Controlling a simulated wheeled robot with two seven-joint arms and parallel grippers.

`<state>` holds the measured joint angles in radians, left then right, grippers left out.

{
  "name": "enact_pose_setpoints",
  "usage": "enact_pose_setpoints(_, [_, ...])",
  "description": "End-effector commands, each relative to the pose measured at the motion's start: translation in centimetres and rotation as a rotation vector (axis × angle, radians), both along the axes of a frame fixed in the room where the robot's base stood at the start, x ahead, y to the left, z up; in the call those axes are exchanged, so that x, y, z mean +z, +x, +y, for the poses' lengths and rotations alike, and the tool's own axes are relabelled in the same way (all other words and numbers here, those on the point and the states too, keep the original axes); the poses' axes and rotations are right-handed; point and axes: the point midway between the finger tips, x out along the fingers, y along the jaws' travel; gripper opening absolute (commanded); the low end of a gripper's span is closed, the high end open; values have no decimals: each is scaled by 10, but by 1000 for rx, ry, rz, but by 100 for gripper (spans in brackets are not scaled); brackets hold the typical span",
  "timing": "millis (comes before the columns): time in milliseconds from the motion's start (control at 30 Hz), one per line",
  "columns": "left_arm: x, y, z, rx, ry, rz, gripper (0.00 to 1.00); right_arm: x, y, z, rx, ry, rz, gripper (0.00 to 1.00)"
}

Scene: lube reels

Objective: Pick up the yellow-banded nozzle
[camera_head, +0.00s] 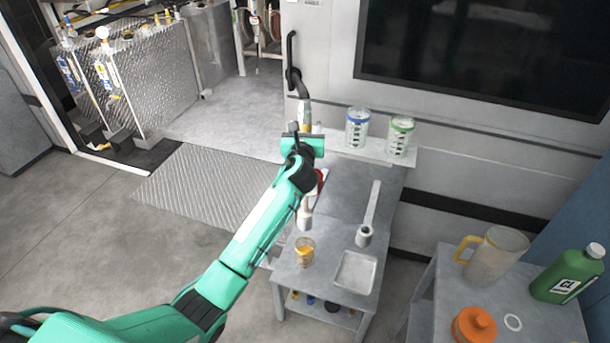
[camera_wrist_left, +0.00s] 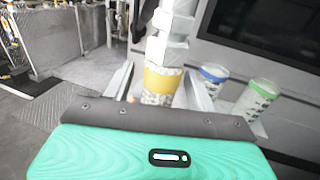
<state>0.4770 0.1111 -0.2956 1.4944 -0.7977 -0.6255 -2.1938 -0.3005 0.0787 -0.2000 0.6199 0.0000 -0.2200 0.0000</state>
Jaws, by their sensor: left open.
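The yellow-banded nozzle (camera_head: 306,112) is upright at the wall, below a black curved hose or handle. In the left wrist view its yellow band (camera_wrist_left: 163,80) shows, with pale grey fittings above and a speckled lower part. My left gripper (camera_head: 304,133) is at the nozzle's lower end. In the left wrist view my left gripper (camera_wrist_left: 160,88) is open, with one finger on each side of the nozzle. I cannot tell whether either finger touches it. The nozzle's bottom is hidden behind the gripper body. My right gripper is not in view.
A blue-rimmed jar (camera_head: 357,128) and a green-rimmed jar (camera_head: 401,137) stand on the shelf just right of the nozzle. Below are a small cart (camera_head: 290,275), an amber cup (camera_head: 305,251) and a long-handled tool (camera_head: 370,215). A green bottle (camera_head: 570,275) stands at right.

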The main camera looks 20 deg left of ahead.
Motion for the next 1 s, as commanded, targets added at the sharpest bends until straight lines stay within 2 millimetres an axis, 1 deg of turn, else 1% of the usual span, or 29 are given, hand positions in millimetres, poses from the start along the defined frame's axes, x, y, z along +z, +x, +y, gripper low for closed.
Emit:
enact_pose_setpoints(100, [0,0,0,0,0,0,57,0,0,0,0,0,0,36])
enact_pose_setpoints(167, [0,0,0,0,0,0,45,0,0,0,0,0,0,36])
enact_pose_setpoints(300, [0,0,0,0,1,0,18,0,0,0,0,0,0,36])
enact_pose_setpoints(400, [0,0,0,0,1,0,0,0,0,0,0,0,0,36])
enact_pose_setpoints(833, [3,0,0,0,1,-4,0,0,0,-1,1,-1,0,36])
enact_pose_setpoints(1000, [13,0,1,0,3,-7,0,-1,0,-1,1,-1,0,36])
